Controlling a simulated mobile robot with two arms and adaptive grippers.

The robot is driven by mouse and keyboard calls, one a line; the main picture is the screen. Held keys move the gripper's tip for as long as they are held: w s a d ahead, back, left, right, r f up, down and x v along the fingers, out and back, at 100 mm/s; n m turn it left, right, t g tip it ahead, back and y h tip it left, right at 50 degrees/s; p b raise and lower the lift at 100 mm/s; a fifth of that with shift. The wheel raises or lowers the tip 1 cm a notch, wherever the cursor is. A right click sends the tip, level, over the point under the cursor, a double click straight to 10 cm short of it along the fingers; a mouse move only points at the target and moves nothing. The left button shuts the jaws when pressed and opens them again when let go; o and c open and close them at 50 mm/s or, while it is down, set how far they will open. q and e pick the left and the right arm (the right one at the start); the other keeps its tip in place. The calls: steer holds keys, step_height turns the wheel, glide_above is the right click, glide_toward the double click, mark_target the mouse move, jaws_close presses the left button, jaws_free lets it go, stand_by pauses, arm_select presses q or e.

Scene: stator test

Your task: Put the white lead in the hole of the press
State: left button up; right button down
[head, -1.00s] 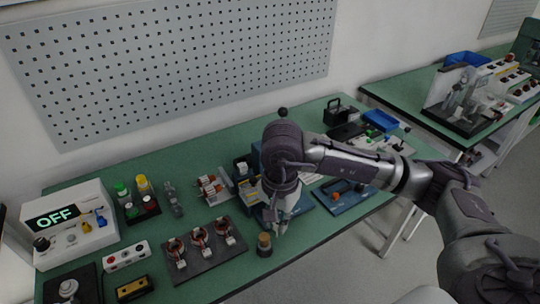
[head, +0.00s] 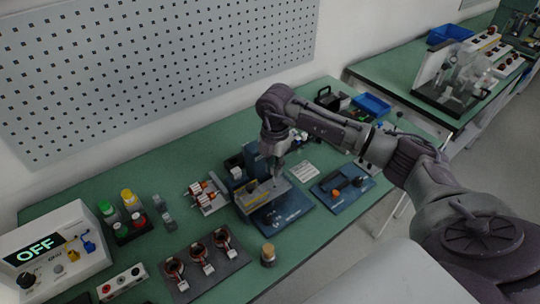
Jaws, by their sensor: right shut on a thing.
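The press (head: 295,217) has a blue base and a grey upper part. It stands near the front edge of the green bench, right of the middle. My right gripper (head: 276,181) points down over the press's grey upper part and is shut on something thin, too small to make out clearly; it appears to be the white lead. The hole of the press cannot be made out at this size. My left gripper is not in view.
Left of the press is a dark plate (head: 205,268) with several copper-wound stators. A cork-topped jar (head: 268,255) stands near the front edge. A blue tray (head: 343,190) lies to the right. A tester (head: 50,250) reading OFF stands at far left.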

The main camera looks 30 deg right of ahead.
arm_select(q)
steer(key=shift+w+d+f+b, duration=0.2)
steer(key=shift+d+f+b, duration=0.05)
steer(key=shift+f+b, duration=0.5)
arm_select(e)
steer(key=f+m, duration=0.1)
steer(key=w+d+f+m, duration=0.1)
steer(key=m, duration=0.1)
steer(key=shift+w+f, duration=0.15)
steer(key=shift+f, duration=0.15)
steer(key=shift+f, duration=0.15)
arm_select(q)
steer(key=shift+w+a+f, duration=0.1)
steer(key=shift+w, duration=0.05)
arm_select(e)
steer(key=shift+f, duration=0.2)
arm_select(q)
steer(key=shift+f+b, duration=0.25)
steer(key=shift+b, duration=0.2)
arm_select(e)
steer(key=shift+f, duration=0.45)
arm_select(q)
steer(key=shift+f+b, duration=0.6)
arm_select(e)
steer(key=shift+f, duration=0.85)
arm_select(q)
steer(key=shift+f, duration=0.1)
arm_select(e)
steer(key=shift+f, duration=0.1)
